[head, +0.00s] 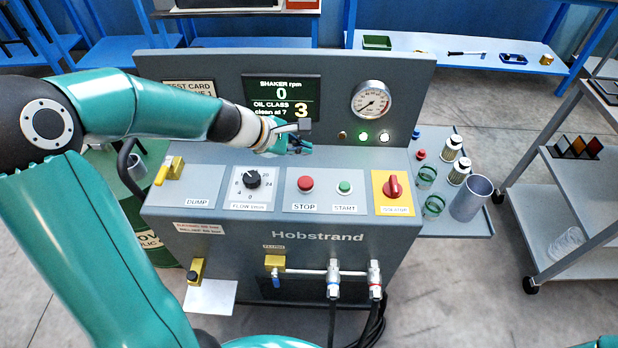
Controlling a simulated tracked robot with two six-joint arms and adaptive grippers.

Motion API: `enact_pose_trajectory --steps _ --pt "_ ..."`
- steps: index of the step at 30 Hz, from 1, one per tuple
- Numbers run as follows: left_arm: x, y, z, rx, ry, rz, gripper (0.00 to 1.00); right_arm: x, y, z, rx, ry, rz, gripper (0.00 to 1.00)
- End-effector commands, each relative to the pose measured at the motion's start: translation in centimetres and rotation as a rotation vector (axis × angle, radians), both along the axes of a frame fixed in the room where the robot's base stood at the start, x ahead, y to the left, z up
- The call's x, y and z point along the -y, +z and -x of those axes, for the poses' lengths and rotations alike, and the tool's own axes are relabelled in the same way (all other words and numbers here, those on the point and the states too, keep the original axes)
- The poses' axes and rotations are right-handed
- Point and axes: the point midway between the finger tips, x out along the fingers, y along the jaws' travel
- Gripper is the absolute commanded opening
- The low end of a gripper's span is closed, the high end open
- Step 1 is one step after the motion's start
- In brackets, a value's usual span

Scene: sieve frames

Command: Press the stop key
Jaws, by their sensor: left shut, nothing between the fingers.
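The stop key is a round red button (306,184) on a pale plate marked STOP, on the sloped panel of the grey Hobstrand machine (320,260). A smaller green start button (344,187) is just right of it. My left gripper (300,146) is shut and empty. In the picture it shows above the stop key, towards the display, and apart from it. How high it is over the panel I cannot tell. The stop key is fully visible. My right gripper is not in view.
A flow knob (252,179) lies left of the stop key, and a red switch on a yellow plate (393,187) lies to the right. The display (283,98) reads 0 rpm. A side shelf (472,223) holds jars and a metal cup (471,198).

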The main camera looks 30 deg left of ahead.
Motion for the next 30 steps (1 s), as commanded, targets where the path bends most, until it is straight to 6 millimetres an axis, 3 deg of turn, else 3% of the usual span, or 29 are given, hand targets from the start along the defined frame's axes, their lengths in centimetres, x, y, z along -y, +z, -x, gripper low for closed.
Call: enact_pose_trajectory --steps 8,24,30 --pt "0.4 -0.9 -0.3 0.000 -0.009 -0.001 0.00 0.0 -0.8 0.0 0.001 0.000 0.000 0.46" --pt "0.4 -7.6 -0.3 -0.001 -0.010 -0.002 0.00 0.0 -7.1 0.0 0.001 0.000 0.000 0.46" --pt "0.5 -8.8 -0.3 0.000 -0.010 -0.001 0.00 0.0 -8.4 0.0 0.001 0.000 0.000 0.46"
